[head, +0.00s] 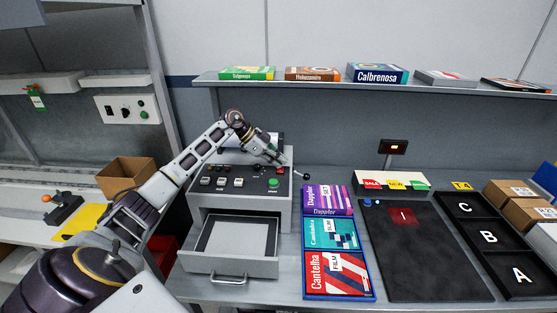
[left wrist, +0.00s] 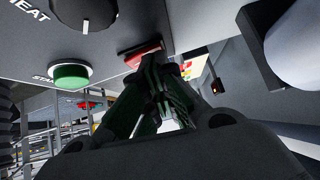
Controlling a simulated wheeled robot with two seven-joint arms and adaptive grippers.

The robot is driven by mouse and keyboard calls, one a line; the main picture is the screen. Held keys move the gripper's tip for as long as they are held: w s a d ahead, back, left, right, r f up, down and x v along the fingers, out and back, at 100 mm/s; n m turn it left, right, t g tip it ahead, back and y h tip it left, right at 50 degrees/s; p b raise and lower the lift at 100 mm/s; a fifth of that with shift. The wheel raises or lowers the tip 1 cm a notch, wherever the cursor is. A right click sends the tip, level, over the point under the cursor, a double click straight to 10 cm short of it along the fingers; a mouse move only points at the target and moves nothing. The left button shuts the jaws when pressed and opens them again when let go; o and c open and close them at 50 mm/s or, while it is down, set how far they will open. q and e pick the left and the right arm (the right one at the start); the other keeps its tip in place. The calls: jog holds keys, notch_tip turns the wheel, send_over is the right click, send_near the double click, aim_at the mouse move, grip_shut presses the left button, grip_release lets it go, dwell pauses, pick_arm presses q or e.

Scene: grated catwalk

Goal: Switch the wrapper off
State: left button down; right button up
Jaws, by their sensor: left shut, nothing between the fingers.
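The wrapper (head: 240,208) is a grey box on the bench with a sloped control panel on top and an open drawer (head: 228,272) below. The panel has several rocker switches, a green START button (head: 273,183) and a red button. In the left wrist view the red button (left wrist: 138,53) sits beside the green START button (left wrist: 70,77), near the black HEAT dial (left wrist: 86,12). My left gripper (head: 284,161) is shut and empty at the panel's right end. In the wrist view its fingertips overlap the red button; whether they touch it, I cannot tell. My right gripper is out of view.
Film boxes (head: 331,233) stand in a blue tray right of the wrapper. Farther right are a black mat (head: 430,260) and a lettered black tray (head: 490,237). A black-knobbed lever (head: 306,175) sticks out at the wrapper's right side. A shelf (head: 380,88) runs above.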

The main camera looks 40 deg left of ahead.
pick_arm(q)
jog(key=shift+s, duration=0.15)
jog(key=shift+s+d+f, duration=0.15)
jog(key=shift+s+d+p, duration=0.2)
jog(key=shift+s+p, duration=0.2)
jog(key=shift+p, duration=0.05)
jog(key=shift+d, duration=0.1)
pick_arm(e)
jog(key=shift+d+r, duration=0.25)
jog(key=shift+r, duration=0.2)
